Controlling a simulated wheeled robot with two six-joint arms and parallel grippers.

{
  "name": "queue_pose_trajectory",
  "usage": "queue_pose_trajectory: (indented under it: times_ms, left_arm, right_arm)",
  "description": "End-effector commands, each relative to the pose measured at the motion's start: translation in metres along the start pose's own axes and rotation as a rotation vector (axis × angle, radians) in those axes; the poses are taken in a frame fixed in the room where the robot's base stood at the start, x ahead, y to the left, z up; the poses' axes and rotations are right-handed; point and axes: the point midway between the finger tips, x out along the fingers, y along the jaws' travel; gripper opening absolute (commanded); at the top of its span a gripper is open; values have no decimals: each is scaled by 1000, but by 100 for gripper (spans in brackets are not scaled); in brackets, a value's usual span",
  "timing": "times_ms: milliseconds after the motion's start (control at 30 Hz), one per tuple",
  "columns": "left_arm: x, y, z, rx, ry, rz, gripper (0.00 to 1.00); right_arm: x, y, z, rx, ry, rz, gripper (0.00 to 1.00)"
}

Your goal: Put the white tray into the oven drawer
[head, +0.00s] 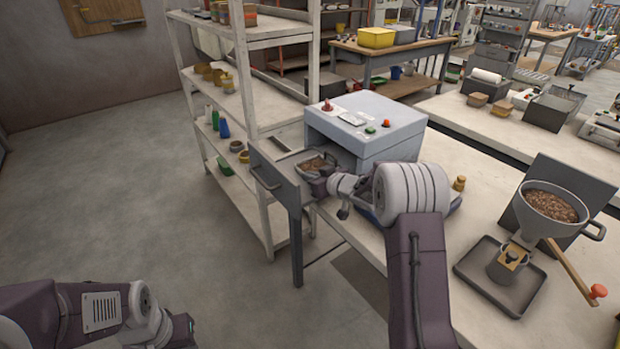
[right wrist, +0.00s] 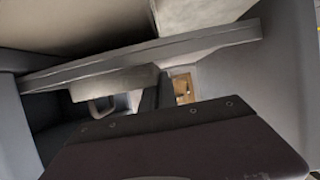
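The oven (head: 366,125) is a pale blue-grey box on the bench, with buttons on its top. Its drawer (head: 273,176) is pulled out to the left, with a handle on the front panel. A light tray (head: 333,158) with brown pellets is at the open drawer, inside its outline; whether it rests on the drawer floor is hidden. My right gripper (head: 318,184) is at the tray's near side. Its fingertips are not clear in the head view, and the right wrist view is dark and close. My left arm is at the lower left; its fingers do not show.
A white shelf rack (head: 250,75) stands behind the drawer. On the bench (head: 400,275) to the right, a funnel of pellets (head: 550,207) stands over a dark square tray (head: 500,278). The floor (head: 130,200) to the left is clear.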

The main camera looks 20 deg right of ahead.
Motion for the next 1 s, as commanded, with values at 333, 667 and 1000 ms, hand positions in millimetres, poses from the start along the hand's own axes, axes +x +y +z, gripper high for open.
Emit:
queue_pose_trajectory:
  times_ms: [333, 667, 1000]
  left_arm:
    - [1, 0, 0, 0, 0, 0, 36]
    - [-3, 0, 0, 0, 0, 0, 36]
    - [-14, 0, -2, 0, 0, 0, 36]
  right_arm:
    - [1, 0, 2, 0, -1, 0, 24]
    - [-21, 1, -2, 1, -1, 2, 24]
    - [-95, 1, -3, 1, 0, 3, 24]
